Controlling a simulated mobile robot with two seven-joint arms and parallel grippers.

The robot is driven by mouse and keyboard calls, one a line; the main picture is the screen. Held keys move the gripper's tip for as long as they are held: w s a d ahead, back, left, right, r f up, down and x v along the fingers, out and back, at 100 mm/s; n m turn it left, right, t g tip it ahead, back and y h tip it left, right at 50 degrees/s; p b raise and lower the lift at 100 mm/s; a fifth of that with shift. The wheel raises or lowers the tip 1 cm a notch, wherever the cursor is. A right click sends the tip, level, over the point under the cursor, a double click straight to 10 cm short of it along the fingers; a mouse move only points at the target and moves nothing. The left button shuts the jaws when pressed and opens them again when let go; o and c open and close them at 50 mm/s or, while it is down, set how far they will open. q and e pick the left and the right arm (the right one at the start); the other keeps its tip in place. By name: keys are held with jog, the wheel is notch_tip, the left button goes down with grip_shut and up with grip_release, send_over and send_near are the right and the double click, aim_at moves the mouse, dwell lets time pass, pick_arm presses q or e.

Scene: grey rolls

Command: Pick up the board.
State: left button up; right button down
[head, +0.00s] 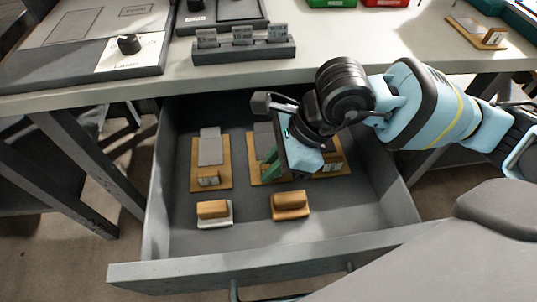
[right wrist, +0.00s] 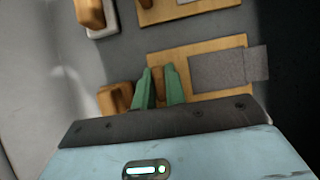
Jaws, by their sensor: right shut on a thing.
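A wooden board (right wrist: 237,43) with a grey sheet (right wrist: 217,73) and a small wooden block at one end lies in the open drawer. My right gripper (right wrist: 158,82) has its green fingers closed around that block in the right wrist view. In the head view my right gripper (head: 274,170) reaches down into the drawer and covers much of this board (head: 254,175). Another board (head: 224,174) with a grey strip and a block lies to its left. More board (head: 346,168) shows right of the gripper. My left gripper is out of view.
The grey drawer's front wall (head: 265,254) and sides surround the boards. Two wooden-topped blocks, one left (head: 213,209) and one right (head: 290,204), stand nearer the front. The table (head: 350,40) above holds a grey rack (head: 243,50) and a small board (head: 478,32).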

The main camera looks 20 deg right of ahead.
jog(key=shift+r, duration=0.25)
jog(key=a, duration=0.2)
jog(key=s+a+r+p, duration=0.1)
jog(key=a, duration=0.1)
notch_tip(320, 180, up, 14)
jog(key=p, duration=0.3)
jog(key=shift+f, duration=0.2)
jog(key=shift+p, duration=0.3)
